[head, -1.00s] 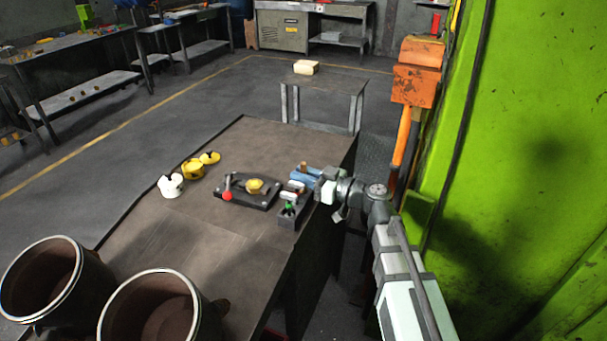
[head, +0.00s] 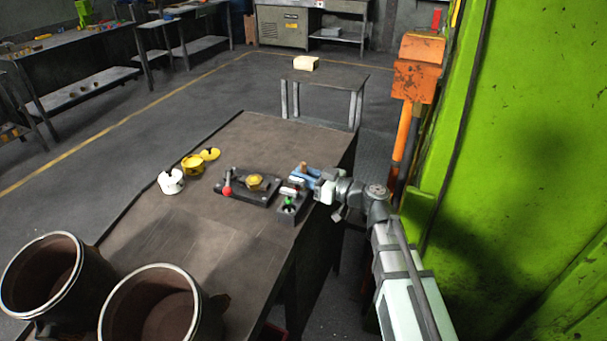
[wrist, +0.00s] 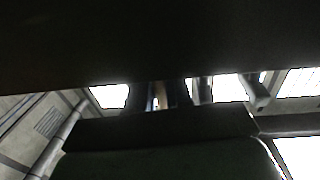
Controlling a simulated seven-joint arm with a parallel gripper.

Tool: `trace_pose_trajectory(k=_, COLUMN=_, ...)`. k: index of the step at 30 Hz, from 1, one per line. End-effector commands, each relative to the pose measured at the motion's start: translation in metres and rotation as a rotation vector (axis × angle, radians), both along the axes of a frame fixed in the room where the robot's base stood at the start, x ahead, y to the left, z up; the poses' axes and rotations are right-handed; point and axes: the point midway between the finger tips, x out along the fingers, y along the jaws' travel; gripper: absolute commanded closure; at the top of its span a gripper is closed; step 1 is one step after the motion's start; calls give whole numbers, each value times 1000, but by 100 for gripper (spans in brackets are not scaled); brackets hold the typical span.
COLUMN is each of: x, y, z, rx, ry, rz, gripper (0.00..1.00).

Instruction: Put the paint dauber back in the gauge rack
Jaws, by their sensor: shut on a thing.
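My gripper (head: 314,189) is at the right edge of the dark table, low beside the small holders. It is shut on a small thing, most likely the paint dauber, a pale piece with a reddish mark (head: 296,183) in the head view. A dark block with a green-topped item (head: 289,206), which may be the gauge rack, stands just in front of it. A blue holder with a brown-topped piece (head: 304,168) is just behind. I cannot tell whether the dauber touches the block. The wrist view is mostly dark, with blue and tan upright pieces (wrist: 161,95) in a narrow gap.
A black fixture (head: 237,188) with a red knob and a brass piece lies to the left. Two large brown drums (head: 152,310) fill the near left. A green machine wall (head: 530,150) bounds the right.

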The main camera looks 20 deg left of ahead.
Motion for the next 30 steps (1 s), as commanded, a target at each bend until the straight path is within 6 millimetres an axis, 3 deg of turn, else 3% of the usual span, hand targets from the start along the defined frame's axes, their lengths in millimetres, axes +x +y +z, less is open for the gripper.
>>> trace_pose_trajectory(k=22, x=0, y=0, z=-7, rx=0, ry=-1, rz=0, gripper=100)
trace_pose_trajectory(k=23, x=0, y=0, z=-7, rx=0, ry=-1, rz=0, gripper=78)
trace_pose_trajectory(k=30, x=0, y=0, z=-7, rx=0, ry=-1, rz=0, gripper=55)
